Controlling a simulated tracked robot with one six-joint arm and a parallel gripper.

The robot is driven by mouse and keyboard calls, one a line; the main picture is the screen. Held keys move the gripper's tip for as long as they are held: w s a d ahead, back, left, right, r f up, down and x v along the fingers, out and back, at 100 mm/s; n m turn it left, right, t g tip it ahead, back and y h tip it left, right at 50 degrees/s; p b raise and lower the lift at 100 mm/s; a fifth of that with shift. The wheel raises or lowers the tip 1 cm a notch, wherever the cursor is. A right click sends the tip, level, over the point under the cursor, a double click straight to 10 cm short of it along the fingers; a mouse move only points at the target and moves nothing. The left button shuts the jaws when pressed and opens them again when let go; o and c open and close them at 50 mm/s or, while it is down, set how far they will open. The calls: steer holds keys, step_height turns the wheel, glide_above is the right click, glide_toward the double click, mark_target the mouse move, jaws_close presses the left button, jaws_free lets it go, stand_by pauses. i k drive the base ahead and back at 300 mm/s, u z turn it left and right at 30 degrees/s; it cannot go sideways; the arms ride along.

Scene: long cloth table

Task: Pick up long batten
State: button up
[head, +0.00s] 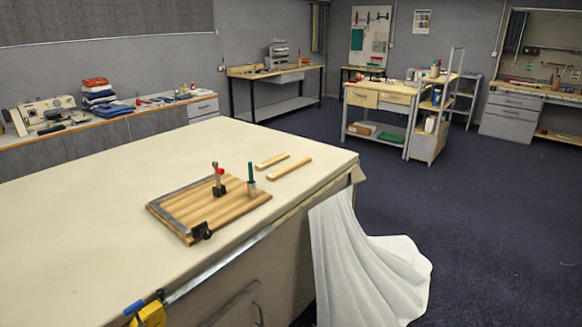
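Two pale wooden battens lie flat on the cream cloth table (90,190) near its far right corner, apart and roughly parallel. The nearer batten (290,168) looks the longer one. The other, shorter-looking batten (272,160) lies just behind it to the left. Both are unobstructed in the head view. My gripper is not in view.
A slatted wooden board (215,212) with metal edging lies left of the battens, carrying a red-handled clamp (218,178) and an upright green-handled tool (251,178). White cloth (360,260) hangs off the table's right end. Open dark floor (490,220) lies right.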

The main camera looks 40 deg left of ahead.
mark_target(274, 176)
steer(key=z, duration=0.05)
steer(key=i, duration=2.85)
steer(key=u, duration=2.35)
